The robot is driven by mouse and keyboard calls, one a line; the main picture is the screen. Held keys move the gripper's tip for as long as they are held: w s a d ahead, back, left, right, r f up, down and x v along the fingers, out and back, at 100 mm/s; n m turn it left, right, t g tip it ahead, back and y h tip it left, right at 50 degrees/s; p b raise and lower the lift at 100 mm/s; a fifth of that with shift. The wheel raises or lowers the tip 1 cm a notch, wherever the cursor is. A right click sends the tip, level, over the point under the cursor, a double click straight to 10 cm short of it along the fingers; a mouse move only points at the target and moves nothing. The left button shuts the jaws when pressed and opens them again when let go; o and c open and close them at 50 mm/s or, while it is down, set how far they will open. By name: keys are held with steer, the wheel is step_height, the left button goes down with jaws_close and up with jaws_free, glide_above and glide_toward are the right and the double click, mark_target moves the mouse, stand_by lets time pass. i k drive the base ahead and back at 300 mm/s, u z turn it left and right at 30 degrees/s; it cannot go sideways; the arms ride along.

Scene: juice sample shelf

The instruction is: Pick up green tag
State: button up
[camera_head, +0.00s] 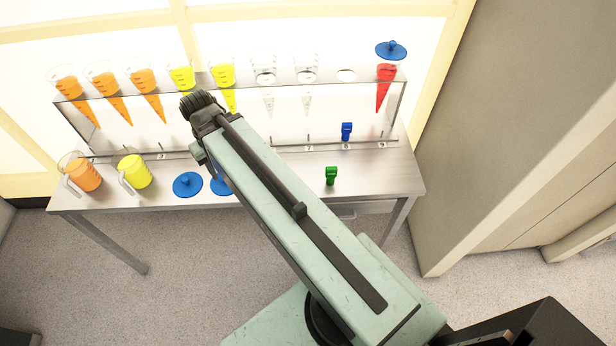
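The green tag (331,175) stands on the steel table near its front edge, right of the middle. A similar blue tag (347,131) stands behind it at the foot of the shelf. My arm reaches up and left over the table, to the left of the green tag. The far end of my arm is near the shelf's left half, well apart from the green tag. My gripper's fingers cannot be made out there, so I cannot see whether they hold anything.
The rack (240,72) holds several cones with orange, yellow, clear and red contents. An orange jug (84,174), a yellow jug (134,173) and blue lids (187,184) stand on the left of the table (385,180). Bare table lies around the green tag. A wall stands right.

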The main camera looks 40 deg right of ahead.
mark_target(330, 172)
steer(key=u, duration=0.15)
steer(key=k, duration=1.3)
steer(key=u, duration=0.45)
steer(key=i, duration=1.05)
steer(key=u, duration=0.05)
